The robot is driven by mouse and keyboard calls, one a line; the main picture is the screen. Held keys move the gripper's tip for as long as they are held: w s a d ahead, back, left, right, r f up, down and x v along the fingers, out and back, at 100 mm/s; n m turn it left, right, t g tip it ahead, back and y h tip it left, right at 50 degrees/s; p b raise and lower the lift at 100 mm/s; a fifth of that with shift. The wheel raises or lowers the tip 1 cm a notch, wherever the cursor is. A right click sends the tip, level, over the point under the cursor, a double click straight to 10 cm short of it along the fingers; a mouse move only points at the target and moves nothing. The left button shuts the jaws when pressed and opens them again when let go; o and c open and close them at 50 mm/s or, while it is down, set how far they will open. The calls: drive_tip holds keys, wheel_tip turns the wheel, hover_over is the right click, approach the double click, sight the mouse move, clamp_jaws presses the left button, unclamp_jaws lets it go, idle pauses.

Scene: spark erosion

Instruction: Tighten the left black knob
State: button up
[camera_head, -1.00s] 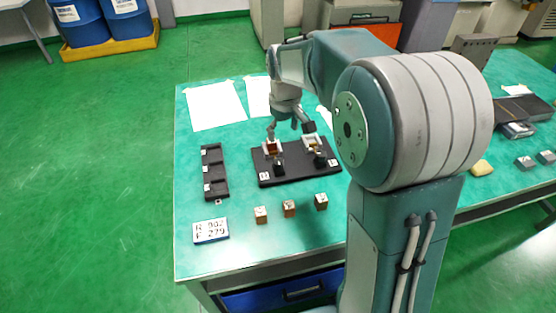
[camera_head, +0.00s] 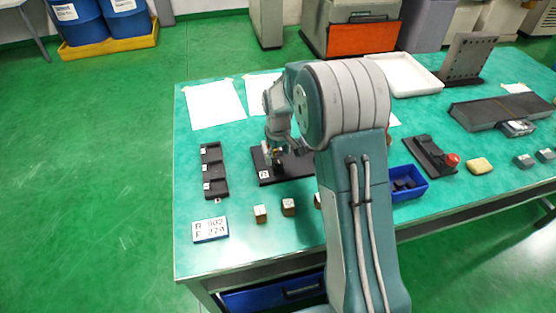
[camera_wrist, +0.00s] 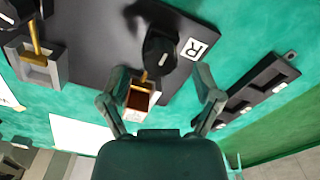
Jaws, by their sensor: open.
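A black base plate (camera_head: 268,180) lies on the green table, with its right part hidden by my arm in the head view. In the wrist view, the black knob (camera_wrist: 160,48) stands on the plate (camera_wrist: 95,40) beside a white letter tag (camera_wrist: 193,49). Next to this knob is a holder with a copper-brown block (camera_wrist: 139,99). My gripper (camera_wrist: 161,76) is open, its fingers apart on either side of the holder and near the knob. In the head view my gripper (camera_head: 278,152) is over the plate's left part; contact cannot be told.
A second holder (camera_wrist: 38,65) with a brass rod and another black knob (camera_wrist: 8,14) stand farther along the plate. A black slotted tray (camera_head: 214,172) lies left. Small blocks (camera_head: 260,214) and a number card (camera_head: 210,230) are in front. A blue bin (camera_head: 408,184) is right.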

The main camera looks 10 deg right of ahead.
drive_tip(key=shift+f, duration=1.15)
drive_tip(key=shift+c, duration=0.2)
clamp_jaws()
